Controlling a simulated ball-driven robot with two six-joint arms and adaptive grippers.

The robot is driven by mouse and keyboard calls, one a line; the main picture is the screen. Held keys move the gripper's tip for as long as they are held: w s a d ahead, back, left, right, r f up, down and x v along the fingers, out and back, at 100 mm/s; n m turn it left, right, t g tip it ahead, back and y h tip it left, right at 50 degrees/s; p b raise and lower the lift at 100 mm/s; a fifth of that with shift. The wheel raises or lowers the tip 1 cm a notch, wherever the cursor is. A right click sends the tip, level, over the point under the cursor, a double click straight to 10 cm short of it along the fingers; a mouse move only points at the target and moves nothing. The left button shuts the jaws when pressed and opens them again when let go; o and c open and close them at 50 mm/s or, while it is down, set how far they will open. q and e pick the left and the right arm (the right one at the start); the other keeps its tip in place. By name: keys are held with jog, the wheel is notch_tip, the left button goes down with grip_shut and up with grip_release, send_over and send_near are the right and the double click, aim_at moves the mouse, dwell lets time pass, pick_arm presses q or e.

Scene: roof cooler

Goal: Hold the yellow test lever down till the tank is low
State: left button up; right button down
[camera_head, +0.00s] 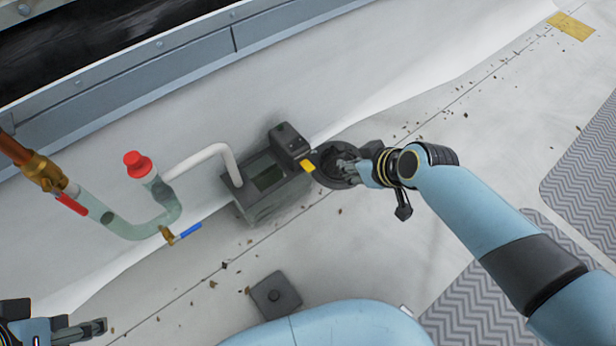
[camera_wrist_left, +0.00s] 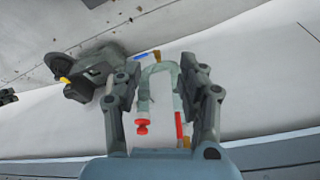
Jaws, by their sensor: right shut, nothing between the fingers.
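The tank (camera_head: 262,208) is a dark grey box at the foot of the pale wall; its opening (camera_head: 269,178) looks dark greenish, and I cannot tell the water level. The yellow test lever (camera_head: 308,166) sticks out from its right side; whether it is up or pressed is unclear. It also shows in the left wrist view (camera_wrist_left: 65,80). My right gripper (camera_head: 343,165) is shut and empty, just right of the lever, over a dark round piece; contact with the lever cannot be seen. My left gripper (camera_head: 98,328) is open and empty at the lower left, away from the tank.
A white pipe (camera_head: 205,157) bends into the tank. Left of it stands a pale green pipe trap (camera_head: 125,230) with a red cap (camera_head: 138,163), a red handle (camera_head: 71,204) and a blue handle (camera_head: 190,231). A dark square block (camera_head: 276,296) lies on the leaf-strewn floor.

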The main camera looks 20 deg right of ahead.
pick_arm(q)
jog(key=s+f+b, duration=0.1)
jog(key=b, duration=0.1)
jog(key=s+f+b, duration=0.1)
jog(key=b, duration=0.1)
jog(key=shift+s+d+f, duration=0.25)
jog(key=shift+s+d, duration=0.1)
jog(key=shift+s, duration=0.05)
pick_arm(e)
jog(key=w+a+f+t, duration=0.1)
jog(key=w, duration=0.4)
jog(key=shift+w+a+f+y, duration=0.25)
jog(key=shift+w+f+y, duration=0.05)
jog(key=shift+w, duration=0.1)
